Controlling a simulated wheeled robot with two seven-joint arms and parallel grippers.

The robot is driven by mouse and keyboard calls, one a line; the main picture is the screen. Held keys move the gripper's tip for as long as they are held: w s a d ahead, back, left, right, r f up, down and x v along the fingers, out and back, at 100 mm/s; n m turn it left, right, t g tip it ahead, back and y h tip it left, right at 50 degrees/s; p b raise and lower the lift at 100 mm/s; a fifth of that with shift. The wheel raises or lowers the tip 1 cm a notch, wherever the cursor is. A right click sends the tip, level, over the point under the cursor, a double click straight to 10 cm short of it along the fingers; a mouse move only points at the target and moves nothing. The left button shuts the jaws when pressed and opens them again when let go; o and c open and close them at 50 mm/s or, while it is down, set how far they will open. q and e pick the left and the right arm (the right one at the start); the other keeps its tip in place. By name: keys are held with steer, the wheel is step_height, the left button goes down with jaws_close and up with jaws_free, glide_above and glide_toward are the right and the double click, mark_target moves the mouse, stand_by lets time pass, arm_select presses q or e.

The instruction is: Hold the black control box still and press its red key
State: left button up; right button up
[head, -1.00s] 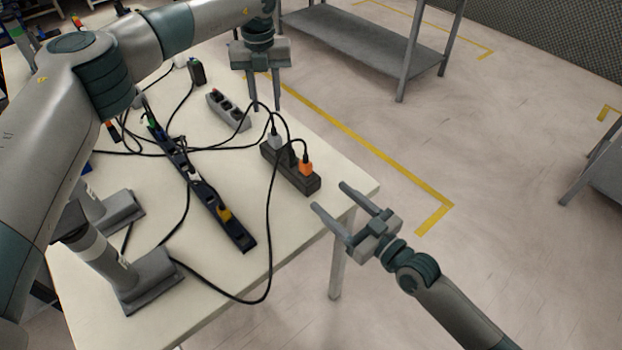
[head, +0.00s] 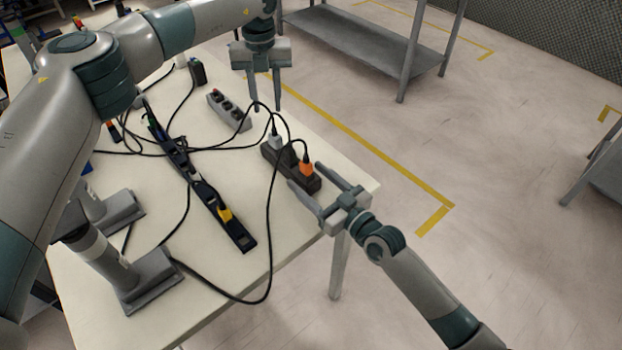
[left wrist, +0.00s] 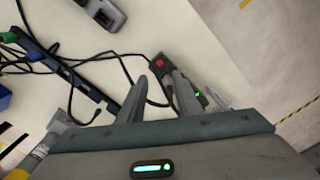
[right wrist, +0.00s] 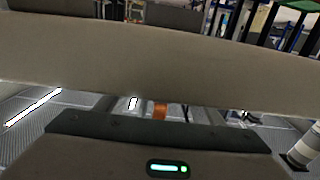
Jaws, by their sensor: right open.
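The black control box (head: 276,155) lies near the table's right edge, with a grey plug and an orange plug (head: 306,167) on it. Its red key (left wrist: 159,61) shows at one end in the left wrist view; I cannot make it out in the head view. My left gripper (head: 265,107) is open and empty, above the table behind the box. My right gripper (head: 303,174) is open at the box's near end, its fingers either side of that end; contact cannot be told. The orange plug also shows in the right wrist view (right wrist: 160,110).
A long black power strip (head: 208,195) and a grey socket strip (head: 222,103) lie on the white table (head: 225,270). Black cables loop over the box and across the table. Floor right of the table is clear up to a grey shelf (head: 370,45).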

steer(key=c, duration=1.3)
arm_select(q)
jaws_close()
stand_by(0.5)
